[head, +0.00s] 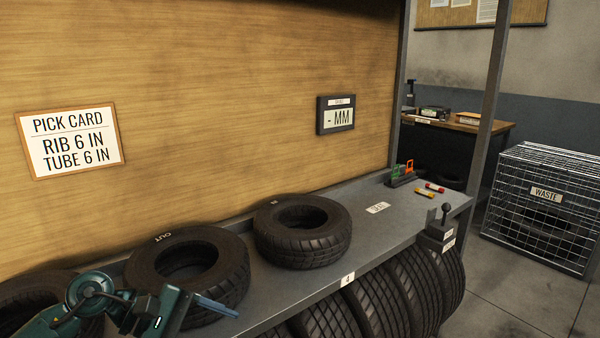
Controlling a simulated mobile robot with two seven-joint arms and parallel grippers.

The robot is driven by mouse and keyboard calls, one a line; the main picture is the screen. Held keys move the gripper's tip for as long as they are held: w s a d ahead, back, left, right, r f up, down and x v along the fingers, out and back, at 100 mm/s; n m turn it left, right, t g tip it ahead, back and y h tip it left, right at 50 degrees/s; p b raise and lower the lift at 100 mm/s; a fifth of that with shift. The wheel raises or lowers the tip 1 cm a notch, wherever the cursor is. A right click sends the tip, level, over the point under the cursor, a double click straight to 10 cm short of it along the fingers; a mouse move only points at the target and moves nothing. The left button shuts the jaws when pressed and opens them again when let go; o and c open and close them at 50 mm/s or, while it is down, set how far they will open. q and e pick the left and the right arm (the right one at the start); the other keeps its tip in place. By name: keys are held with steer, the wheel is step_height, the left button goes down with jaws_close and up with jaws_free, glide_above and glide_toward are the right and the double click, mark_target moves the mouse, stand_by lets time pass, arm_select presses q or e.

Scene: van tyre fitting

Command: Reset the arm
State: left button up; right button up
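My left arm comes in at the bottom left, dark teal, with its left gripper (214,306) low in front of the tyre marked OUT (190,262). A bluish finger points right, its tip over the front of that tyre as seen here. I cannot tell whether the fingers are apart or together, and I see nothing clearly held. My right arm and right gripper are not in view.
Another tyre (302,232) lies flat on the grey shelf (378,226). Small red and yellow items (430,190) and a green and orange holder (402,174) sit at its right end. Tyres stand below. A WASTE cage (545,205) stands right. A pick card (70,141) hangs behind.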

arm_select(q)
steer(key=s+d+r+n+t+h+p, duration=0.1)
steer(key=s+d+r+n+t+h, duration=0.2)
steer(key=d+n+h, duration=0.7)
steer(key=s+a+f+m+t+y+p, duration=0.1)
steer(key=a+f+m+t+y, duration=0.3)
steer(key=m, duration=0.7)
steer(key=s+a+f+m+t+y+p, duration=0.1)
steer(key=a+f+m+t+y, duration=0.2)
steer(key=m+y, duration=0.6)
steer(key=s+a+f+m+t+y+p, duration=0.1)
steer(key=f+m+t+y, duration=0.3)
steer(key=m, duration=0.9)
steer(key=s+f+n+g+y, duration=0.1)
steer(key=s+f+n+g, duration=0.4)
steer(key=s+f+n, duration=0.3)
steer(key=shift+f+n, duration=0.7)
steer(key=shift+f, duration=0.2)
